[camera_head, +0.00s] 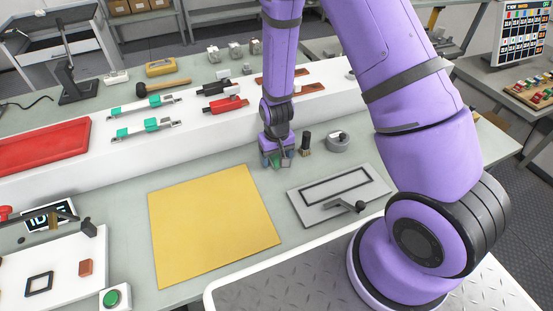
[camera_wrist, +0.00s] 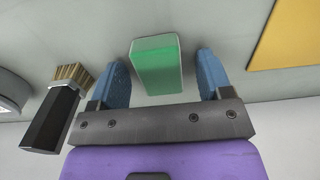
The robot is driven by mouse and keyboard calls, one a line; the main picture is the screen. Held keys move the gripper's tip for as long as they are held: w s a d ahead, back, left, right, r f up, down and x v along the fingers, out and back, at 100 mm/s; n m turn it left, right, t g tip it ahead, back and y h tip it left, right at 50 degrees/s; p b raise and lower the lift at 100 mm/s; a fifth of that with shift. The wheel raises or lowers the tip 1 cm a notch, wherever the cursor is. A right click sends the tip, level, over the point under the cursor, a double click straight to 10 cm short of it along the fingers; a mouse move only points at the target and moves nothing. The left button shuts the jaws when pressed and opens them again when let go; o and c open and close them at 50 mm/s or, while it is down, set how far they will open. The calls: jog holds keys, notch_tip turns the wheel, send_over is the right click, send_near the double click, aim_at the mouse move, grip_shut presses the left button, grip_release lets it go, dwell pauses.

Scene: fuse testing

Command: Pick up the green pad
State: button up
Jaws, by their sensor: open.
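The green pad (camera_wrist: 157,65) is a small green block with a paler top edge. In the wrist view it sits on the grey table between the two blue fingers of my gripper (camera_wrist: 162,80). A gap shows between the pad and each finger, so the gripper is open around it. In the head view my gripper (camera_head: 277,160) is down at the table, just below the white raised shelf. The pad is mostly hidden there, with a bit of green between the fingers.
A black-handled brush (camera_wrist: 55,115) stands close beside the left finger in the wrist view. A yellow mat (camera_head: 212,225) lies to the left in the head view. A grey plate with a frame and lever (camera_head: 305,204) and a round grey item (camera_head: 337,143) are to the right.

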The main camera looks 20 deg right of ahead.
jog(key=c, duration=1.1)
jog(key=shift+o, duration=0.2)
jog(key=shift+r, duration=0.2)
